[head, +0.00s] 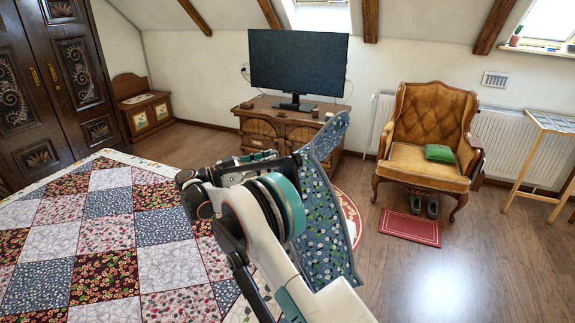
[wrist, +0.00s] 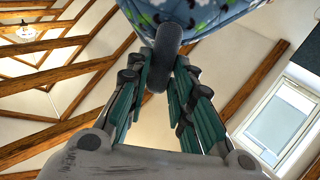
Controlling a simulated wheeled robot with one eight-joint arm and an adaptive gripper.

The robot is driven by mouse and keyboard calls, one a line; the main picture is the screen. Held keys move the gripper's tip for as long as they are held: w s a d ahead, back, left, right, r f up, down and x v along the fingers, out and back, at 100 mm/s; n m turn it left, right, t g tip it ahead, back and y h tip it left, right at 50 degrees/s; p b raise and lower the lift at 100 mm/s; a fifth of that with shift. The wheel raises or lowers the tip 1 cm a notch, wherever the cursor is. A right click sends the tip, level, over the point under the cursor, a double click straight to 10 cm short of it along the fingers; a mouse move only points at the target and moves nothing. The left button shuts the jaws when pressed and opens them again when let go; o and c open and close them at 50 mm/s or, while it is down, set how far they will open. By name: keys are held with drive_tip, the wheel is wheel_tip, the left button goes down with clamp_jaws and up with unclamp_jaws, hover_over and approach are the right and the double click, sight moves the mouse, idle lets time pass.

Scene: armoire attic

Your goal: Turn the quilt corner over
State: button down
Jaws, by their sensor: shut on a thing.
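The patchwork quilt (head: 105,238) lies over a bed at the left in the head view, with dark red, blue and pale squares. A raised flap of its blue, leaf-patterned underside (head: 325,225) hangs beside my arm, off the bed's right side. In the wrist view, the blue patterned cloth (wrist: 200,14) shows at the top edge. My gripper (wrist: 164,68) is shut on a dark grey rounded piece at this quilt corner. In the head view my arm hides part of the flap and the quilt edge behind it.
A television (head: 298,65) stands on a wooden cabinet (head: 282,124) behind the flap. A tan armchair (head: 424,140) with a green cushion and a red mat (head: 410,226) are to the right. Wooden floor is clear at the lower right. A dark armoire (head: 60,85) stands at the left.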

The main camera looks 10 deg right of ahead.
drive_tip(key=s+a+f+h+b, duration=0.2)
drive_tip(key=a+f+h+b, duration=0.1)
drive_tip(key=a, duration=0.7)
drive_tip(key=shift+a+f+t+h+b, duration=0.3)
drive_tip(key=shift+a+f, duration=0.1)
drive_tip(key=shift+f, duration=0.1)
drive_tip(key=c, duration=1.4)
unclamp_jaws()
wheel_tip(320, 180, up, 10)
drive_tip(key=shift+f, duration=0.1)
